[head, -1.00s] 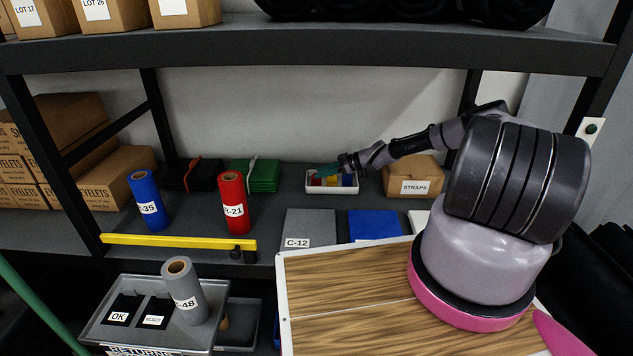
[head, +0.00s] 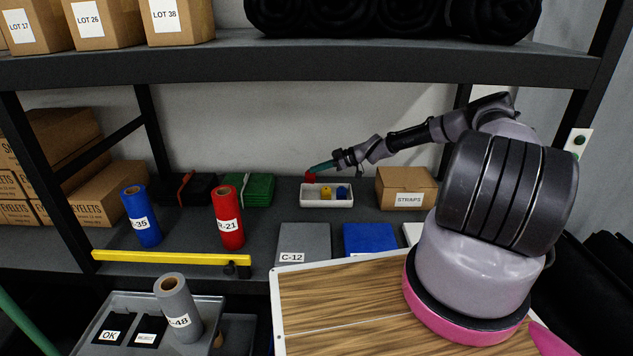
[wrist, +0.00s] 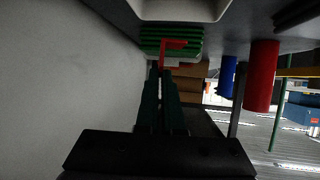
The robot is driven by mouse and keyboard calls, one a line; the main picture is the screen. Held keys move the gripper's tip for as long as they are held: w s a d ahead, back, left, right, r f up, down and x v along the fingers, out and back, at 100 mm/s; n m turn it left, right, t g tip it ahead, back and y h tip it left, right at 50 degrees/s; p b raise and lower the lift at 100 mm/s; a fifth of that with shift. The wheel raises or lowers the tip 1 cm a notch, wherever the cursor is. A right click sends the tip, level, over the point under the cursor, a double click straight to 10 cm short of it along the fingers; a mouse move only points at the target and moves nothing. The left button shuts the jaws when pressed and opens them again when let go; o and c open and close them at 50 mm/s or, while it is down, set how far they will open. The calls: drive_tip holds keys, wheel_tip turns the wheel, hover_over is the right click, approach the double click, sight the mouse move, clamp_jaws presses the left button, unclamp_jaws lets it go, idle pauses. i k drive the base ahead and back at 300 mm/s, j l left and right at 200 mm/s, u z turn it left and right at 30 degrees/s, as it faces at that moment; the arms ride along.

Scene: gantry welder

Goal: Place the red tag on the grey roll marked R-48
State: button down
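My gripper (head: 316,170) is shut on the red tag (head: 310,178) and holds it just above the left end of the small white tray (head: 327,203). In the wrist view the red tag (wrist: 172,46) shows at the tips of the nearly touching fingers (wrist: 160,72). The grey roll (head: 174,296) stands upright in the grey bin (head: 209,330) at the lower left, its label showing "-48" with the first letter turned away. My gripper is far from it, up and to the right.
A yellow tag (head: 326,192) and a blue tag (head: 342,191) lie in the white tray. A blue roll (head: 141,217) and red roll (head: 228,217) stand behind a yellow bar (head: 170,257). The upper shelf (head: 300,66) hangs above my arm. A STRAPS box (head: 406,188) is right of the tray.

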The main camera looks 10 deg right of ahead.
sight(169, 284)
drive_tip(key=k+j, duration=0.15)
drive_tip(key=k, duration=0.35)
drive_tip(key=k+j, duration=0.15)
drive_tip(key=k, duration=0.3)
